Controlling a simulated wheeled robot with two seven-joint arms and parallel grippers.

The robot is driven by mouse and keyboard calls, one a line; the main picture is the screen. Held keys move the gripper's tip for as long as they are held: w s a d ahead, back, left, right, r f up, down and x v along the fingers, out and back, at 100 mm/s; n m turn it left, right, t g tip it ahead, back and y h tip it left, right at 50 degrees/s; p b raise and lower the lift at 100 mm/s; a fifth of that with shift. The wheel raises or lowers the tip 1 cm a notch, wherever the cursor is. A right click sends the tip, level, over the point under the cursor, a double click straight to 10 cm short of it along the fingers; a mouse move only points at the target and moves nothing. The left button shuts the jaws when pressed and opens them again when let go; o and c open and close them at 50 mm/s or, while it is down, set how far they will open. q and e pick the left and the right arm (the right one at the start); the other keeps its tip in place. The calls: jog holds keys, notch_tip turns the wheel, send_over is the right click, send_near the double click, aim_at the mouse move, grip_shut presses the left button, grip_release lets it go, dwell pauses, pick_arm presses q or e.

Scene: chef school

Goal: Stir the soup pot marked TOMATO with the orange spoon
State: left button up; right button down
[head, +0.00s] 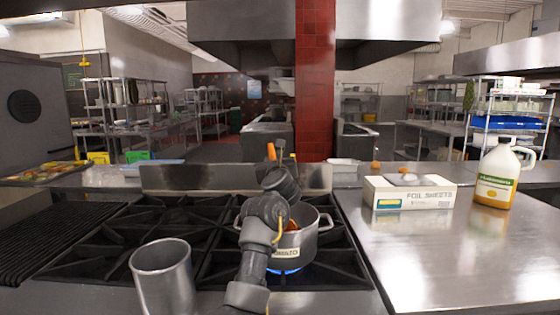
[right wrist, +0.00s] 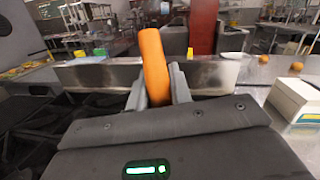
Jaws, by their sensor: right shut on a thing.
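The soup pot marked TOMATO (head: 308,244) stands on the stove over a blue flame, with orange-red soup just visible inside. My right arm crosses in front of it and hides part of its rim and label. The orange spoon's handle (head: 271,151) sticks up above my right gripper (head: 279,175). In the right wrist view the orange handle (right wrist: 154,68) stands nearly upright between the two fingers, which are shut on it. My left gripper is not in view.
An empty metal pot (head: 163,275) stands at the front left of the stove. Black burner grates (head: 130,235) lie left of the soup pot. On the right counter are a foil sheets box (head: 410,193) and a jug (head: 496,175). The counter front is clear.

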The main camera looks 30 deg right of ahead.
aim_at(272, 146)
notch_tip(272, 146, up, 5)
jog(key=p, duration=0.3)
jog(key=shift+a+f, duration=0.1)
jog(key=shift+a, duration=0.05)
jog(key=shift+r+p, duration=0.4)
jog(key=shift+p, duration=0.05)
jog(key=r, duration=0.1)
jog(key=a+r+p, duration=0.1)
jog(key=r+p, duration=0.1)
jog(key=shift+w+a+r, duration=0.1)
jog(key=shift+w+a, duration=0.05)
jog(key=shift+w, duration=0.1)
notch_tip(272, 146, up, 5)
jog(key=p, duration=0.3)
jog(key=shift+r, duration=0.2)
jog(key=shift+s+d+r+p, duration=0.1)
jog(key=shift+d+r+p, duration=0.2)
jog(key=shift+p, duration=0.1)
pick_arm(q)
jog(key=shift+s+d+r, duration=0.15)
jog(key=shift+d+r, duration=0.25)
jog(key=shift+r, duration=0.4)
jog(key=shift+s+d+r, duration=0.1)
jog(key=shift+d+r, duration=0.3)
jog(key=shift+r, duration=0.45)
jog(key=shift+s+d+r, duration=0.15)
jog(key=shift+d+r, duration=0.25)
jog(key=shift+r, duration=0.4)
pick_arm(e)
jog(key=shift+a, duration=0.1)
